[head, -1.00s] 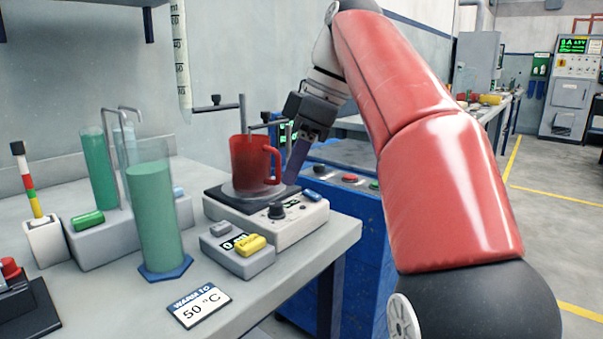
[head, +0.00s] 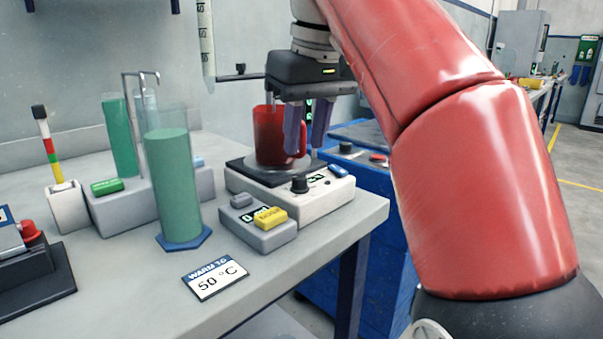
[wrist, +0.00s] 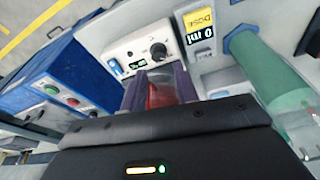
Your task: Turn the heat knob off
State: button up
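The heat knob (head: 300,184) is a black dial on the front of a white hot plate (head: 318,205); it also shows in the wrist view (wrist: 159,51). A red mug (head: 272,140) stands on the plate's top behind the knob. My gripper (head: 308,150) points down at the front of the mug, above and behind the knob. Its two purple fingers are apart. In the wrist view the red mug shows between the fingers (wrist: 160,92). I cannot tell whether they touch it. The knob lies beyond the fingertips, clear of them.
A grey dosing box (head: 258,228) with a yellow button sits in front of the hot plate. A cylinder of green liquid (head: 172,185) stands to its left. A "Warm to 50 °C" card (head: 215,278) lies near the table edge. A blue cabinet (head: 385,215) stands at right.

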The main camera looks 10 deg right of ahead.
aim_at(300, 177)
jog(key=m, duration=0.1)
jog(key=a+m+h, duration=0.1)
jog(key=m, duration=0.1)
jog(key=m+t, duration=0.1)
jog(key=shift+s+a+m+b, duration=0.2)
jog(key=shift+s+m+b, duration=0.2)
jog(key=f+m+b, duration=0.1)
jog(key=f, duration=0.1)
jog(key=w+f+m+h+b, duration=0.1)
jog(key=f, duration=0.1)
jog(key=w+f+m+t+b, duration=0.1)
jog(key=f+m+b, duration=0.1)
jog(key=shift+w+d+f, duration=0.15)
jog(key=shift+d, duration=0.15)
grip_shut()
